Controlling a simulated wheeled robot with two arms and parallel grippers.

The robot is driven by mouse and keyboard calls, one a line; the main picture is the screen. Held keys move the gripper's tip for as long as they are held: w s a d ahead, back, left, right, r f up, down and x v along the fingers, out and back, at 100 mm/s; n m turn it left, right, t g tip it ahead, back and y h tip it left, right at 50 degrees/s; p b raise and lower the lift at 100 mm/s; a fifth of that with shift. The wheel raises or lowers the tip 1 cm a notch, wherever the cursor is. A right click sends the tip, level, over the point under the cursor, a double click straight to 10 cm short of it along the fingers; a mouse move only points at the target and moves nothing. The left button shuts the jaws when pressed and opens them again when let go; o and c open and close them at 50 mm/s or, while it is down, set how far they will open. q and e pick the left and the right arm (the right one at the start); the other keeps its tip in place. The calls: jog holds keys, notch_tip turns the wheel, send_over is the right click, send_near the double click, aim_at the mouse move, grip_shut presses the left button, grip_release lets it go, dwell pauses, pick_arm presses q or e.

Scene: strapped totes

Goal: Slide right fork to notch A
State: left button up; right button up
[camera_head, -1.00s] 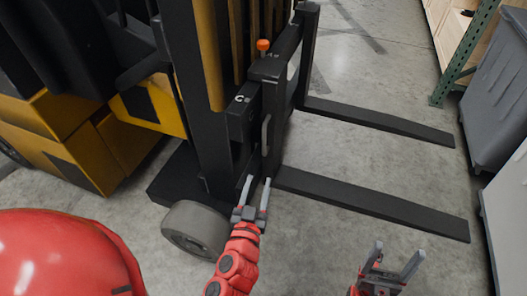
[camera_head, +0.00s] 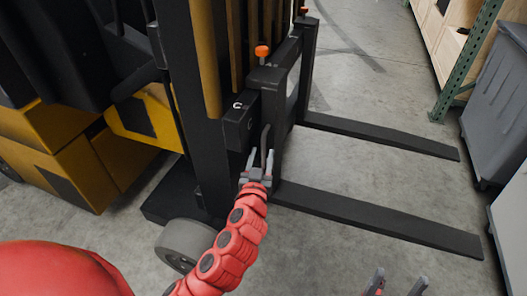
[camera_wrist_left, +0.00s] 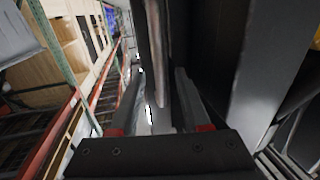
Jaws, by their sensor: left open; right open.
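The near black fork (camera_head: 380,220), which I take as the right fork, reaches out low to the right from the forklift. Its upright shank (camera_head: 279,120) has an orange knob (camera_head: 262,52) on top and a grey upright handle (camera_head: 265,142) on its side. A white letter like C marks the black carriage bar (camera_head: 238,110) beside it. My left gripper (camera_head: 260,162) is open at the handle's lower part. In the left wrist view, the handle (camera_wrist_left: 157,45) stands between the open fingers (camera_wrist_left: 158,105); contact is unclear. My right gripper (camera_head: 399,284) is open and empty at the bottom edge.
The far fork (camera_head: 385,135) lies parallel beyond the near one, with bare floor (camera_head: 360,170) between. A grey bin (camera_head: 500,110) and a green-post shelf (camera_head: 458,70) stand at the right.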

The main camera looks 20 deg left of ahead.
pick_arm(q)
jog(key=shift+w+a, duration=0.2)
jog(key=shift+w, duration=1.25)
jog(key=shift+c, duration=0.3)
grip_shut()
